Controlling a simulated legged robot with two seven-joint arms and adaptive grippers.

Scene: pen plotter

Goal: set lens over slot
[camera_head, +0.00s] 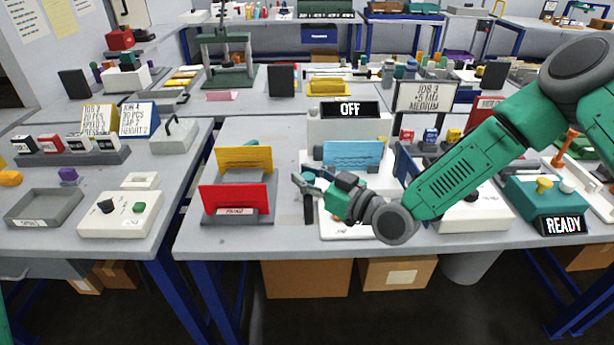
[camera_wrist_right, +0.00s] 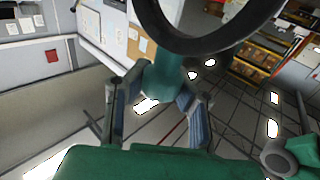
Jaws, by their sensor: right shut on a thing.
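My right gripper (camera_head: 312,183) reaches in from the right in the head view, above the white machine (camera_head: 345,229) with the OFF display. In the right wrist view its two fingers (camera_wrist_right: 155,98) are shut on the green handle of the lens (camera_wrist_right: 160,78). The lens's large dark ring (camera_wrist_right: 212,48) lies beyond the fingers and is cut off by the top edge. In the head view a dark upright bar (camera_head: 308,208) shows just below the fingers; I cannot tell whether it is the lens edge-on. I cannot make out the slot. My left gripper is out of view.
A rack with a red card (camera_head: 235,199) and a yellow card (camera_head: 244,158) stands left of the gripper. A blue panel (camera_head: 352,153) stands upright behind it. A green READY box (camera_head: 545,202) sits at the right.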

